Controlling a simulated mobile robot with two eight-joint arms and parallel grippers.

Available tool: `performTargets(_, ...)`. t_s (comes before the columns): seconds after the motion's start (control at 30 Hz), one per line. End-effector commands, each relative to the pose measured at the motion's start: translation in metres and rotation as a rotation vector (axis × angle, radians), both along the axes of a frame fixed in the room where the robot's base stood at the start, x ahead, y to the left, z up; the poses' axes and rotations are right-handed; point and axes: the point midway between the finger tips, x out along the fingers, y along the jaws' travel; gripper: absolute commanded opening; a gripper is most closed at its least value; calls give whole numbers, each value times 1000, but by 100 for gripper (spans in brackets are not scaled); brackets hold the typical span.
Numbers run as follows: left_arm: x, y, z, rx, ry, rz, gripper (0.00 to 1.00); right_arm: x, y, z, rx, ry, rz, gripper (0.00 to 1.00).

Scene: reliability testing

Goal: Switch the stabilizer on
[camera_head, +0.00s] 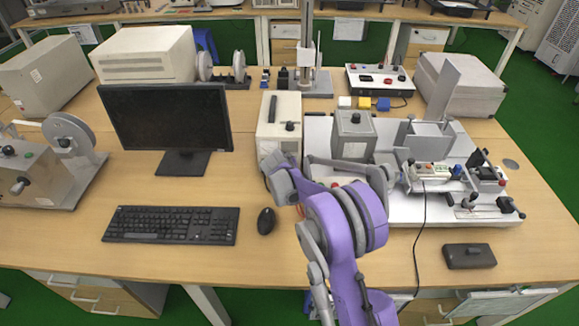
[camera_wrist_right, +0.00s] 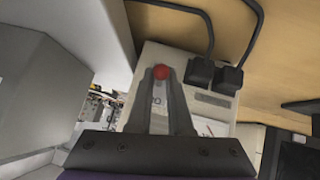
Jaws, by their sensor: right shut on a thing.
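The stabilizer appears to be the pale box (camera_head: 267,135) in the middle of the table, with a black handle and a dark knob on top. Its lower front is partly hidden by my right arm. In the right wrist view a pale panel (camera_wrist_right: 212,112) fills the middle, with two black plugs and a red knob or switch (camera_wrist_right: 160,72). My right gripper (camera_wrist_right: 161,76) has its fingertips closed around the red part. In the head view the fingertips are hard to make out behind the wrist. My left gripper is not in view.
A monitor (camera_head: 165,118), keyboard (camera_head: 170,225) and mouse (camera_head: 266,221) stand left of my right arm. A grey box (camera_head: 353,135) and test apparatus on a white base (camera_head: 402,207) are to the right. Black cables (camera_wrist_right: 251,38) run from the plugs. The front table strip is mostly free.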

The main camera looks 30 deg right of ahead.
Motion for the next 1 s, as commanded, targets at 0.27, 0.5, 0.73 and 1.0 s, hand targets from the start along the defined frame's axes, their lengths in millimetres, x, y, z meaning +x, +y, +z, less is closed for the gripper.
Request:
performTargets(0.27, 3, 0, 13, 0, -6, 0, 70, 4, -1, 9, 128, 203, -1, 0)
performTargets(0.5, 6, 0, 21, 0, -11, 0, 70, 6, -3, 13, 207, 331, -1, 0)
performTargets(0.73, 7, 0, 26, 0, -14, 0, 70, 7, -3, 14, 247, 401, 0, 0)
performTargets(1.0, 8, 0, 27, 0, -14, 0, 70, 7, -3, 13, 262, 424, -1, 0)
